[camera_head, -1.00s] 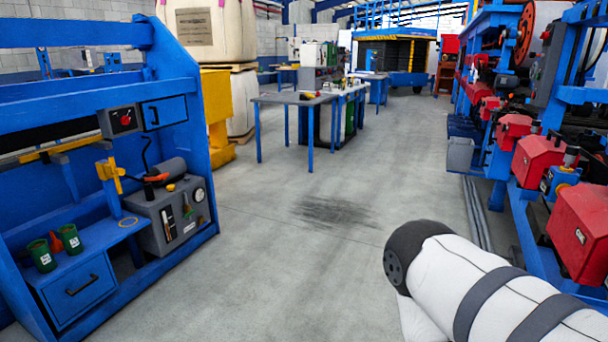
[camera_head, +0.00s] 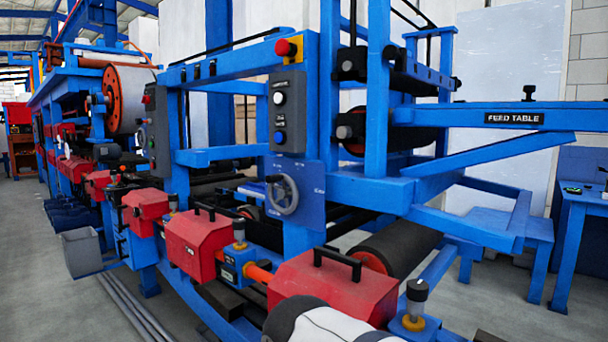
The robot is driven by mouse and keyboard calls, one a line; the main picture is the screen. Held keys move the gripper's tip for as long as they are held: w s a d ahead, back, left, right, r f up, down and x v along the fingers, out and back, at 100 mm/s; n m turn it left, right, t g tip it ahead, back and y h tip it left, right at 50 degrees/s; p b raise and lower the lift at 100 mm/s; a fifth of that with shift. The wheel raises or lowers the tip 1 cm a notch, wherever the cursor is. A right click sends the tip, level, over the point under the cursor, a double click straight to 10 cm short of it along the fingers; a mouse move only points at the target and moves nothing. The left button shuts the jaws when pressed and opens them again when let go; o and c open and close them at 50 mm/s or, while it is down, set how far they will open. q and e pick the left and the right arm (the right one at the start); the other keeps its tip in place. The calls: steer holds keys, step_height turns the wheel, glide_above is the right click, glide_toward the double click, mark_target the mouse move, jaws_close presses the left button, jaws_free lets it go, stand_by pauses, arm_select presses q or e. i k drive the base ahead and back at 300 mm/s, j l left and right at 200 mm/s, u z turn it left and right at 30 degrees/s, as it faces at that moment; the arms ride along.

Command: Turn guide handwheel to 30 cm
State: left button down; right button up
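A small grey handwheel (camera_head: 283,194) with a spoked rim is mounted on a blue plate (camera_head: 309,185) on the blue machine frame, near the middle of the head view. The plate carries pale markings too small to read. The handwheel is below a grey control box with buttons. Nothing touches the handwheel. Part of my white and dark arm shows at the bottom edge, below and right of the handwheel. Neither of my grippers is in view.
Red covers (camera_head: 338,288) and a blue unit with a yellow-based knob (camera_head: 416,304) stick out low in front of the machine. The grey control box (camera_head: 288,112) has a red emergency button above it. A "FEED TABLE" beam (camera_head: 462,117) extends right. Open floor (camera_head: 40,270) lies at left.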

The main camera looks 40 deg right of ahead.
mark_target(284, 193)
steer(key=i+j+z, duration=0.1)
steer(key=i+z, duration=0.3)
steer(key=i+j+z, duration=0.2)
steer(key=z, duration=0.15)
steer(key=i+j+z, duration=0.55)
steer(key=j+z, duration=0.25)
steer(key=l, duration=0.15)
